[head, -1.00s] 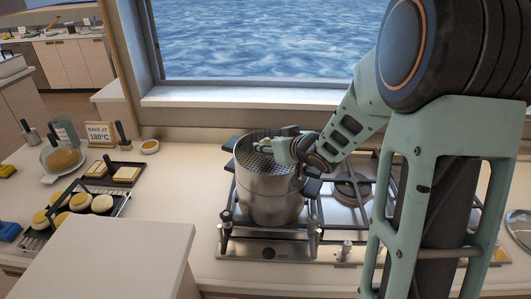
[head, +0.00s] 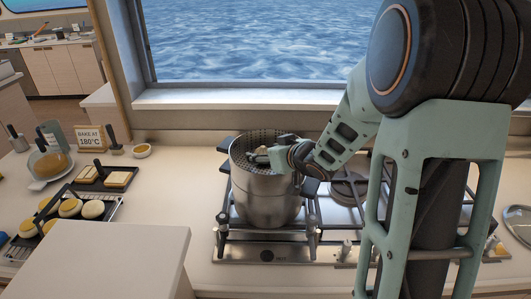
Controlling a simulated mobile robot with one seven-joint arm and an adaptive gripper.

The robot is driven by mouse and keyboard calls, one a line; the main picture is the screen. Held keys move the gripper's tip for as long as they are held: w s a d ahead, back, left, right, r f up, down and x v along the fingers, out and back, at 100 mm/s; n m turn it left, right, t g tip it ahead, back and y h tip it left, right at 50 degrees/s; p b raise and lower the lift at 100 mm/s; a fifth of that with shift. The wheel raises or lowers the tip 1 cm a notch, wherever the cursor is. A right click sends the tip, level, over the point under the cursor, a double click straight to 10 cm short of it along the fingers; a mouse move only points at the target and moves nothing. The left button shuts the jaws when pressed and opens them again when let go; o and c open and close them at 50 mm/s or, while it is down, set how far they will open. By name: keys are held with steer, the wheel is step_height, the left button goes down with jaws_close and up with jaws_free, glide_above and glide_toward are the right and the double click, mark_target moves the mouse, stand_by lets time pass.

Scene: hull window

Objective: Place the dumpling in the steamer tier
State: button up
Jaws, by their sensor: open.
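The steamer tier (head: 262,137) is a round metal insert with a perforated surface, set in the top of a tall steel pot (head: 266,203) on the stove. My gripper (head: 259,155) reaches in from the right over the pot's rim, with its fingers low over the perforated surface and pointing left. It is open. A small pale shape shows at the fingertips; I cannot tell whether it is the dumpling or part of a finger. No dumpling shows clearly elsewhere. The near inside of the tier is hidden by the pot's rim and my gripper.
The stove (head: 277,252) has a free burner (head: 349,190) to the pot's right. On the left counter are a rack of round buns (head: 70,208), a dark tray with pale slabs (head: 104,178), a sign (head: 90,137) and a small bowl (head: 142,150). A pale block (head: 118,245) stands in front.

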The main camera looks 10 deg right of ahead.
steer(key=shift+r, duration=0.25)
steer(key=p+v, duration=0.2)
steer(key=v, duration=1)
steer(key=shift+s+f, duration=0.1)
